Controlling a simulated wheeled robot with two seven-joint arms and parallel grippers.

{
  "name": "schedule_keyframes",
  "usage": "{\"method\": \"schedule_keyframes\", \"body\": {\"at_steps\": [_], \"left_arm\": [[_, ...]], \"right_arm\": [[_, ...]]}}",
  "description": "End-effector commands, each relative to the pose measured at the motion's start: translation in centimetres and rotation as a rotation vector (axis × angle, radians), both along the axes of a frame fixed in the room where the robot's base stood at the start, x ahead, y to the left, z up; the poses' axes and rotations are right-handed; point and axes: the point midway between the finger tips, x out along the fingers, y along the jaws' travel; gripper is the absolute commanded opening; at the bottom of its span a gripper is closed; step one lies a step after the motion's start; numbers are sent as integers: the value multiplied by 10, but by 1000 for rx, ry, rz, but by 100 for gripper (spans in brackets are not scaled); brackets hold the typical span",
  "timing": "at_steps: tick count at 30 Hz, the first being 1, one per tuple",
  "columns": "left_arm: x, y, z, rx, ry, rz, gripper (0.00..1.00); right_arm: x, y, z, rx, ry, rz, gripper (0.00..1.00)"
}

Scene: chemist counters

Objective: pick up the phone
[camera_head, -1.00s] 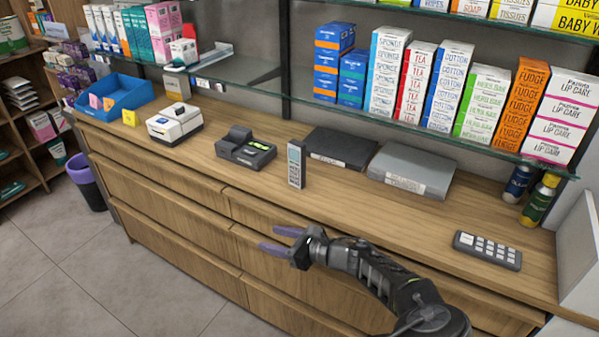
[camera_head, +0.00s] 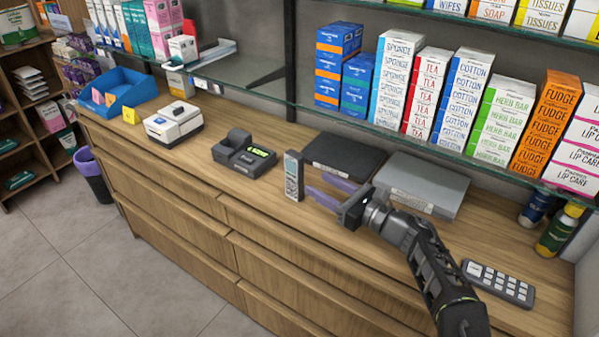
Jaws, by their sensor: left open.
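The phone (camera_head: 293,177), a slim silver-grey handset with a keypad and small screen, stands upright on the wooden counter (camera_head: 250,195). A dark phone base (camera_head: 244,156) with a lit green display and an empty-looking cradle sits left of the phone. My right gripper is not in view.
A black flat box (camera_head: 345,152) and a grey one (camera_head: 416,183) lie behind my gripper. A keypad (camera_head: 497,283) lies at the right. A white device (camera_head: 173,123) and blue tray (camera_head: 123,87) stand left. A glass shelf (camera_head: 330,118) with boxes overhangs the back.

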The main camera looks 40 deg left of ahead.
Motion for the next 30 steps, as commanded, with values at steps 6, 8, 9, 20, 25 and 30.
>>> {"method": "schedule_keyframes", "body": {"at_steps": [6,8,9,20,25,30], "left_arm": [[0,4,0,0,1,1,49],[1,9,0,0,2,2,49],[1,14,0,0,2,3,49],[3,26,-1,-1,0,1,49],[4,32,-1,0,1,1,49],[7,56,-2,2,4,3,49]], "right_arm": [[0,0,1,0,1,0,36],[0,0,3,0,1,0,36],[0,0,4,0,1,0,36],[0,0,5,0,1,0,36],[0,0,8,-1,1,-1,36],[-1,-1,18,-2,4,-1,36]]}}
